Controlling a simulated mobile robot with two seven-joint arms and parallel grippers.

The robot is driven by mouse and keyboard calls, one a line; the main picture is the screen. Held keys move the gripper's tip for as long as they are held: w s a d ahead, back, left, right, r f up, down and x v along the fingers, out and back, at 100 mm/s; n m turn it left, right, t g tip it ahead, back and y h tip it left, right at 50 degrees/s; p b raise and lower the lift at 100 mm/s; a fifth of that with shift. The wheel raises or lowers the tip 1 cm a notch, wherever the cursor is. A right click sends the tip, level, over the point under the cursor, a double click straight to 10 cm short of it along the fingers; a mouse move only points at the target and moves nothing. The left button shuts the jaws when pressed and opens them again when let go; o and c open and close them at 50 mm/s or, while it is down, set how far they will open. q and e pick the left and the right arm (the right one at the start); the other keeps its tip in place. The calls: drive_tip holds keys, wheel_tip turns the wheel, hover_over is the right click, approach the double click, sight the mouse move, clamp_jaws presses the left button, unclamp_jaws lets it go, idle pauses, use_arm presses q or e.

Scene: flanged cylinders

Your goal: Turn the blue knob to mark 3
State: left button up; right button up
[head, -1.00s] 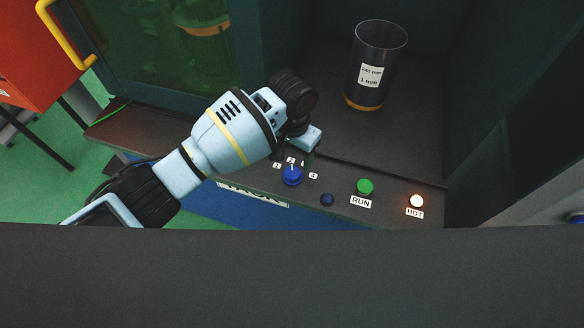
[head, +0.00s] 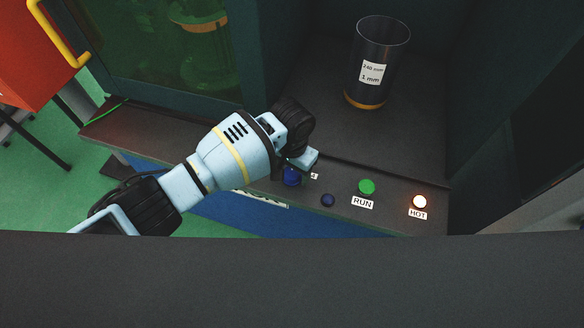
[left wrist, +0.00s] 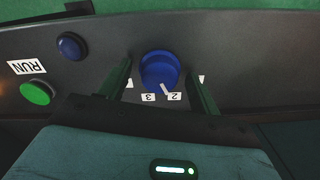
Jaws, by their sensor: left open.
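The blue knob (head: 291,177) is on the dark front panel, partly covered by my left gripper (head: 300,161) in the head view. In the left wrist view the knob (left wrist: 158,72) shows between the two open fingers, with a gap visible on each side. Its white pointer line is at the mark 2 label (left wrist: 174,97). The mark 3 label (left wrist: 149,97) is beside it; the outer labels are partly hidden by the fingers. I cannot tell whether the fingertips reach down around the knob. My right gripper is not in view.
A small dark blue button (head: 327,200), a green RUN button (head: 367,187) and a lit HOT lamp (head: 419,201) are along the panel to the right. A dark clear cylinder (head: 379,60) with a label and an orange base stands behind. A yellow handle (head: 62,35) is far left.

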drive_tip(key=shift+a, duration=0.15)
use_arm(q)
drive_tip(key=c, duration=1)
drive_tip(key=shift+o, duration=0.2)
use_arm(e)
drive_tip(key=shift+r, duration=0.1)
use_arm(q)
drive_tip(key=shift+m, duration=0.4)
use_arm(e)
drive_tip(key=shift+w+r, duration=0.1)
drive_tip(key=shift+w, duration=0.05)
use_arm(q)
drive_tip(key=m+p, duration=0.1)
drive_tip(key=m, duration=0.1)
drive_tip(key=shift+r+m, duration=0.1)
drive_tip(key=shift+m, duration=0.3)
drive_tip(key=m, duration=0.5)
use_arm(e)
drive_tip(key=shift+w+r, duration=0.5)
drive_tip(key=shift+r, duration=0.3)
use_arm(q)
drive_tip(key=o, duration=1)
drive_tip(key=shift+c, duration=0.2)
